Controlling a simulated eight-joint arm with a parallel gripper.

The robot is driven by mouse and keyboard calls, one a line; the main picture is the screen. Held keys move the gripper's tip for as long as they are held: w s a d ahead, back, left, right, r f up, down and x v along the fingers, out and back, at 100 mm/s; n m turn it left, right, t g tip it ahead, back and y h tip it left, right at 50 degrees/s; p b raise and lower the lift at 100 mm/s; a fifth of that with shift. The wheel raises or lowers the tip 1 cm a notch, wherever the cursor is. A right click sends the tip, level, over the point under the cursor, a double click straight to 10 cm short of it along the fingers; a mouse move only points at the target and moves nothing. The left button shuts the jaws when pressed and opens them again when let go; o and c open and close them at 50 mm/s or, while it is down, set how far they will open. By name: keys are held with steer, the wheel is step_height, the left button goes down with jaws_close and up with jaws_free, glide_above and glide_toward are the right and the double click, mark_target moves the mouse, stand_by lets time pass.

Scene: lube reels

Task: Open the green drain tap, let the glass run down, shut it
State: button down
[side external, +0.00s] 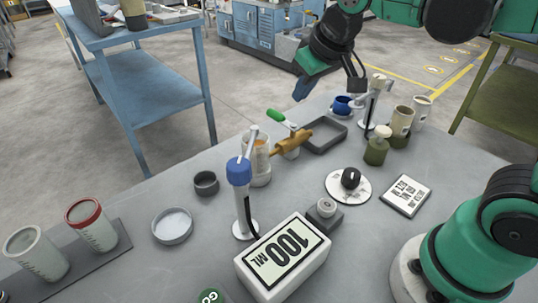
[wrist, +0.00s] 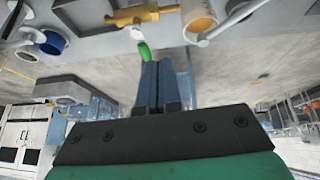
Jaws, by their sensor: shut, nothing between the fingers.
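The green tap handle (side external: 276,116) sits above a brass tap body (side external: 292,141) and points away from it, across the line of the pipe. The handle also shows in the wrist view (wrist: 144,51), below the brass body (wrist: 132,16). The glass (side external: 260,165), with amber contents, stands at the left end of the tap; its amber top shows in the wrist view (wrist: 199,22). My gripper (side external: 298,97) is shut and empty, fingers pointing down, in the air behind the handle. In the wrist view its fingertips (wrist: 164,64) appear just beside the handle; contact cannot be told.
A blue-capped pump stand (side external: 240,185) is close in front of the glass. A dark tray (side external: 324,134) lies right of the tap. A 100 ML block (side external: 283,258), a round dial with a black knob (side external: 350,180) and several cups stand around the grey table.

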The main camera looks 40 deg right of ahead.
steer(key=w+r+g+h, duration=0.1)
steer(key=w+r+g, duration=0.1)
steer(key=w, duration=0.5)
steer(key=shift+w+a+r+h, duration=0.25)
steer(key=shift+a+r+h, duration=0.1)
steer(key=shift+r, duration=0.35)
glide_toward(274, 115)
step_height(274, 115, down, 3)
steer(key=w, duration=0.2)
steer(key=f, duration=0.1)
steer(key=d+f, duration=0.1)
steer(key=shift+w+f, duration=0.1)
steer(key=shift+f, duration=0.25)
steer(key=shift+d+f, duration=0.25)
steer(key=shift+f, duration=0.1)
